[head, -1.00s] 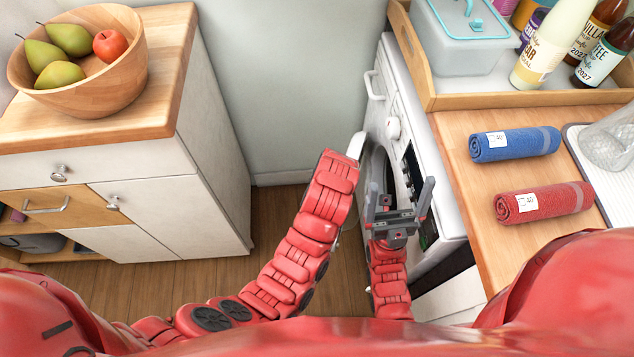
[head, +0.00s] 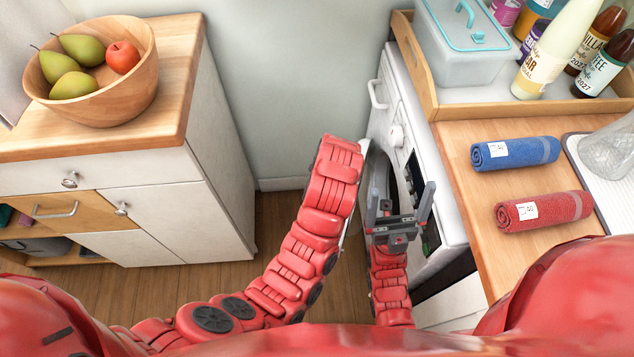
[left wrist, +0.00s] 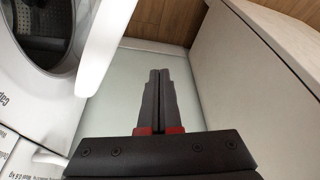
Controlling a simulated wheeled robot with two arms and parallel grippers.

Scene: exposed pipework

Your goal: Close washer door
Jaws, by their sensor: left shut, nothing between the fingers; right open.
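The white washer (head: 385,112) stands under the counter on the right, its front facing left. Its door (head: 364,148) stands open; in the head view only a thin white edge shows beside my left arm. In the left wrist view the door (left wrist: 105,42) is a white curved slab at upper left, with the washer's round opening and dark drum (left wrist: 42,30) behind it. My left gripper (left wrist: 160,72) is shut and empty, to the right of the door and apart from it in that picture. The left arm hides it in the head view. My right gripper (head: 402,205) is open and empty in front of the washer.
A white cabinet (head: 150,212) with a fruit bowl (head: 95,95) stands at left. Wooden floor lies between cabinet and washer. On the right counter are a blue towel (head: 515,153), a red towel (head: 545,210) and a wooden tray (head: 425,90) with bottles.

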